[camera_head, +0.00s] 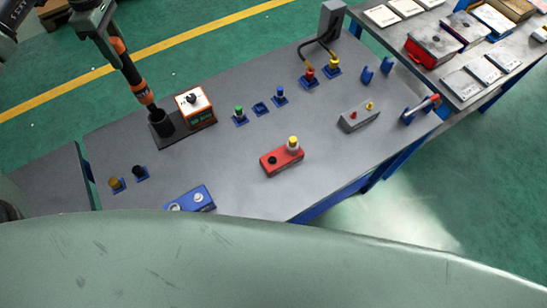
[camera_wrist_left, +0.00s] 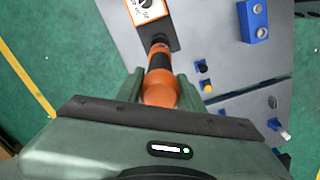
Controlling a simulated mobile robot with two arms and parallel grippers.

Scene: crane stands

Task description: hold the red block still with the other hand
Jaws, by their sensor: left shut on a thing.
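The red block (camera_head: 282,161) lies on the grey workbench (camera_head: 240,185) near its front edge. It has a black round spot and a yellow-topped peg (camera_head: 293,143). No gripper touches it. My left gripper (camera_head: 114,40) is at the upper left, well away from the block. In the left wrist view my left gripper (camera_wrist_left: 158,88) is shut on an orange and black tool (camera_wrist_left: 160,93). The tool's lower end is at a black cup-shaped holder (camera_head: 160,124); how deep it sits is hidden. My right gripper is not in view.
An orange-edged box (camera_head: 196,106) stands beside the holder. Small pegs on blue bases, including a green one (camera_head: 239,112), stand behind the red block. A blue block (camera_head: 191,199) and a grey block (camera_head: 359,116) flank it. Bare bench surrounds it.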

